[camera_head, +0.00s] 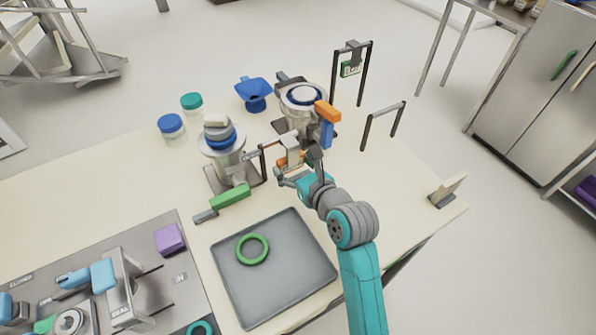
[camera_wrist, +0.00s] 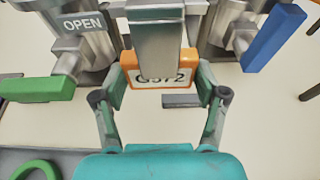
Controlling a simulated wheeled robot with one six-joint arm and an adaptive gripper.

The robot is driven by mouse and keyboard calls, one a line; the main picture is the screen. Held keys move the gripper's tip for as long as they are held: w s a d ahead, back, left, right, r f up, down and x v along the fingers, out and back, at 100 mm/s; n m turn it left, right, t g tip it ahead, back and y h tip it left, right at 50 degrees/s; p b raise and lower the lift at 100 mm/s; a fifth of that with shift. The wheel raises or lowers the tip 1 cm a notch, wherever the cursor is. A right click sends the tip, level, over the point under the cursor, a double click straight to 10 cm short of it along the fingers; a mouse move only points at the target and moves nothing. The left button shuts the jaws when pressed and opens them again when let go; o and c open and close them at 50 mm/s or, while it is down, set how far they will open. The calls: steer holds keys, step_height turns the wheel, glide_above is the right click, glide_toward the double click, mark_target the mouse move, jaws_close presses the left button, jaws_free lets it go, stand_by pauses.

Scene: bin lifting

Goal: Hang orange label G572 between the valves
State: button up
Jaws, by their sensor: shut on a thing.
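The orange label G572 (camera_wrist: 160,78) has an orange frame with a white face, and "G572" is partly readable in the wrist view. My gripper (camera_wrist: 160,92) is shut on it, one finger at each side. In the head view my gripper (camera_head: 292,174) holds the label (camera_head: 290,160) between the two metal valves. A grey metal hanger part hides the label's upper middle. The left valve (camera_head: 225,155) has a green handle (camera_head: 230,197) and an "OPEN" plate (camera_wrist: 83,24). The right valve (camera_head: 303,100) has a blue handle (camera_head: 327,133) and an orange part (camera_head: 327,111). I cannot tell whether the label touches the hanger.
A grey tray (camera_head: 290,285) with a green ring (camera_head: 253,249) lies in front. Blue- and green-lidded jars (camera_head: 171,125) and a blue funnel-like item (camera_head: 254,93) stand behind the valves. A black stand (camera_head: 383,125) is at right; another stand bears a green label (camera_head: 350,69).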

steer(key=shift+w+a, duration=0.75)
steer(key=shift+w, duration=0.35)
steer(key=shift+w+a, duration=0.7)
steer(key=shift+w, duration=0.35)
steer(key=shift+s+f, duration=0.1)
steer(key=shift+f, duration=0.65)
steer(key=o, duration=1.4)
steer(key=v, duration=1.2)
